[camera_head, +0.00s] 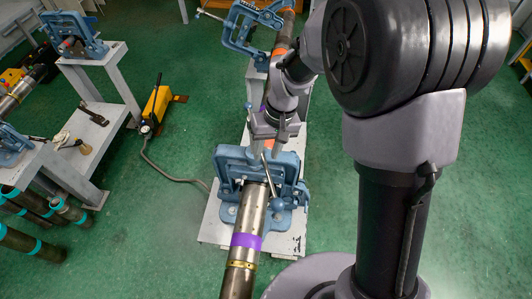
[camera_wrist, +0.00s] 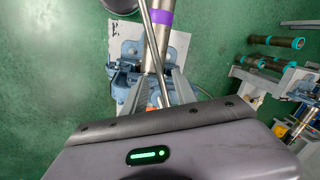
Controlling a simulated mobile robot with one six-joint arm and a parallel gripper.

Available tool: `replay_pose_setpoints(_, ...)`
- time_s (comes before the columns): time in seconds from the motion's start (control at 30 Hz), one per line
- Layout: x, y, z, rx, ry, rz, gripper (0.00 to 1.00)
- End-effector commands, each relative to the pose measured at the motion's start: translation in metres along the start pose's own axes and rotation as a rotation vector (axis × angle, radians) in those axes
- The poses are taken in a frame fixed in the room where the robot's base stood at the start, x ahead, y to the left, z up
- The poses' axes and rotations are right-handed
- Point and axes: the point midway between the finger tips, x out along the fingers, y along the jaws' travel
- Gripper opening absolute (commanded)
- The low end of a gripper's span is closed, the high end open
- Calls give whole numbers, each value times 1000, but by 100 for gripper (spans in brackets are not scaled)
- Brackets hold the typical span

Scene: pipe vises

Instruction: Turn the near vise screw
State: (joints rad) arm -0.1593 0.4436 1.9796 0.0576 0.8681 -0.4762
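The near vise (camera_head: 232,165) is a blue clamp on a white base plate, with a steel pipe bearing a purple band (camera_head: 246,240) running through it toward me. Its screw handle (camera_head: 268,176) is a thin grey bar, tilted, with a ball end. My gripper (camera_head: 277,146) is above the vise, pointing down; its fingertips are hard to make out in the head view. In the wrist view the fingers of my gripper (camera_wrist: 158,76) are spread, with the bar (camera_wrist: 152,45) passing between them in the picture. I cannot tell whether they touch it.
A second blue vise (camera_head: 250,25) stands behind on the same pipe line. At the left are a bench vise (camera_head: 72,35), grey tables (camera_head: 85,65) and several pipes (camera_head: 30,240). A yellow pump (camera_head: 156,105) with a hose sits on the green floor, which is open to the right.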

Motion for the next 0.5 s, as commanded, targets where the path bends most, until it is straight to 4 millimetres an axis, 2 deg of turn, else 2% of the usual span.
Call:
replay_pose_setpoints(0.13,12,0,0,1,-1,0,34)
replay_pose_setpoints(0.4,14,0,0,1,0,0,34)
replay_pose_setpoints(0.5,14,0,0,1,0,0,16)
